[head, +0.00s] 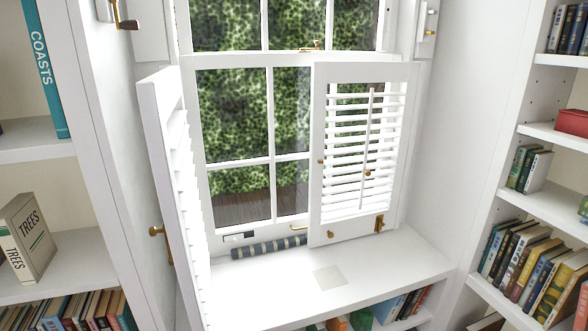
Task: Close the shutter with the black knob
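Two white louvred shutters hang at a window. The left shutter (176,200) stands swung out into the room, seen nearly edge-on. A brass-coloured knob (157,231) sticks out on its left side. The right shutter (363,150) lies across the right part of the window, with a small brass-coloured knob (321,161) at its left edge and a tilt rod down its slats. I cannot make out a black knob on either shutter. Neither of my grippers is in view.
A white sill (400,265) lies below the window, with a dark striped roll (268,246) against the frame and a pale square (329,277). Bookshelves stand at left (30,152) and right (555,135).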

